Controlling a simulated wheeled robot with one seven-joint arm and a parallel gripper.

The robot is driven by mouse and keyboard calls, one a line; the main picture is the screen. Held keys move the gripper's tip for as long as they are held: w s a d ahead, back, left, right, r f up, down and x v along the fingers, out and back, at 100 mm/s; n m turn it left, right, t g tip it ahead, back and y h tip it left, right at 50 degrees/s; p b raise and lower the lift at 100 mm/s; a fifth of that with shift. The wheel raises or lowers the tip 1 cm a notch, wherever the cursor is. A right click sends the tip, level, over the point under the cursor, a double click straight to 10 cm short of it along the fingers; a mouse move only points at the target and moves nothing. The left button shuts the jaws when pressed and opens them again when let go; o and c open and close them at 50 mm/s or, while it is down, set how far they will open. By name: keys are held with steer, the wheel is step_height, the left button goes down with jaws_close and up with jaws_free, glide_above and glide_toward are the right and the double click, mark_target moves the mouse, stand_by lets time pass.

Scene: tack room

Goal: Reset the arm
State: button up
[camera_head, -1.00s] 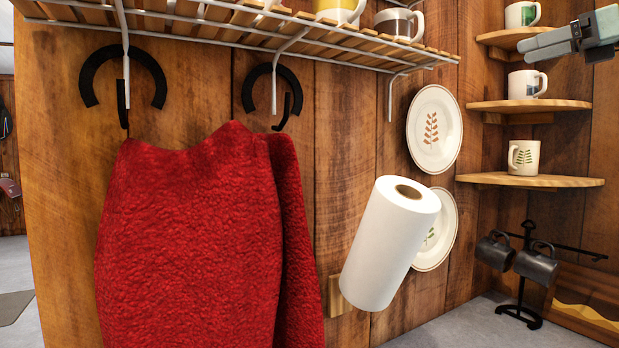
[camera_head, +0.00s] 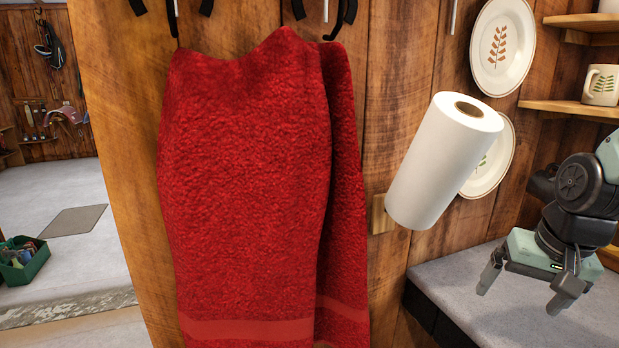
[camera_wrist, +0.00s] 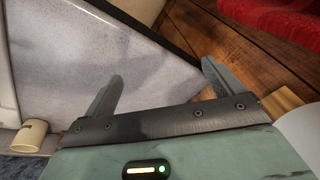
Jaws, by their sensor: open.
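My gripper (camera_head: 522,291) is at the lower right of the head view, over the grey countertop (camera_head: 455,275). Its two fingers point down and stand apart, with nothing between them. In the wrist view my gripper (camera_wrist: 160,90) also shows open and empty, with the grey countertop beyond the fingers.
A red towel (camera_head: 245,180) hangs on the wood wall at centre. A paper towel roll (camera_head: 440,165) and plates (camera_head: 502,45) are on the wall left of my arm. A mug (camera_head: 601,85) stands on a corner shelf (camera_head: 570,107). Open floor lies at the left.

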steer(key=s+a+n+g, duration=0.2)
steer(key=s+a+n, duration=1)
steer(key=s+a, duration=0.4)
steer(key=a, duration=0.3)
steer(key=shift+s+a+f+g, duration=0.2)
steer(key=shift+a+f+g, duration=0.15)
steer(key=shift+f+g, duration=0.05)
